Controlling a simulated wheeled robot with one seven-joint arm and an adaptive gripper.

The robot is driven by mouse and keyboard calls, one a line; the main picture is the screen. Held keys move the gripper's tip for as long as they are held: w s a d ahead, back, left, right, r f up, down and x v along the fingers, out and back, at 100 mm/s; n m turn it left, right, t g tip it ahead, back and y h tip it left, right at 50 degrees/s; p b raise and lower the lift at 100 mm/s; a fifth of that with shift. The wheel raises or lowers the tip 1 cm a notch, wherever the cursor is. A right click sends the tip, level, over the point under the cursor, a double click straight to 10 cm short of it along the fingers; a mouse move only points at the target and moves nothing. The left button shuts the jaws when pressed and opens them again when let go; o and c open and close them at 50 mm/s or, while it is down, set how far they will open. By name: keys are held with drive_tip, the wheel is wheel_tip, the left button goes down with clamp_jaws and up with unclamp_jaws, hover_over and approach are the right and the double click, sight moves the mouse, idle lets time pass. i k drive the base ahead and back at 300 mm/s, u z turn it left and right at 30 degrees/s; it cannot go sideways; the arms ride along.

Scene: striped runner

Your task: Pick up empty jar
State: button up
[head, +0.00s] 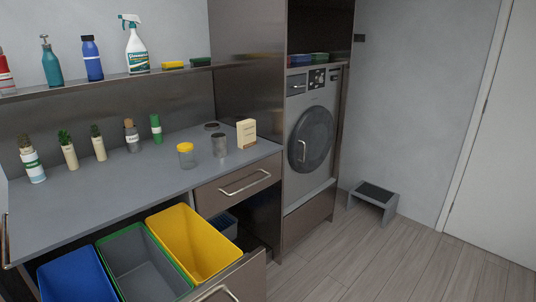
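Two jar-like containers stand upright near the front edge of the grey counter (130,195). One is a small jar with a yellow lid (187,156). To its right is a grey, glassy-looking jar (219,147) with a darker rim. The picture is too small to tell for sure what is inside either one. My gripper is not in view.
Below the counter, a drawer with blue (75,280), grey (140,268) and yellow (197,248) bins is pulled out. A step stool (375,194) stands by the washer (311,130).

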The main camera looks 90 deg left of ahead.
sight(186, 162)
drive_tip(key=z, duration=0.05)
drive_tip(key=i, duration=0.25)
drive_tip(key=u, duration=1.7)
drive_tip(key=i, duration=2.15)
drive_tip(key=u, duration=4.2)
drive_tip(key=i, duration=0.3)
drive_tip(key=z, duration=0.1)
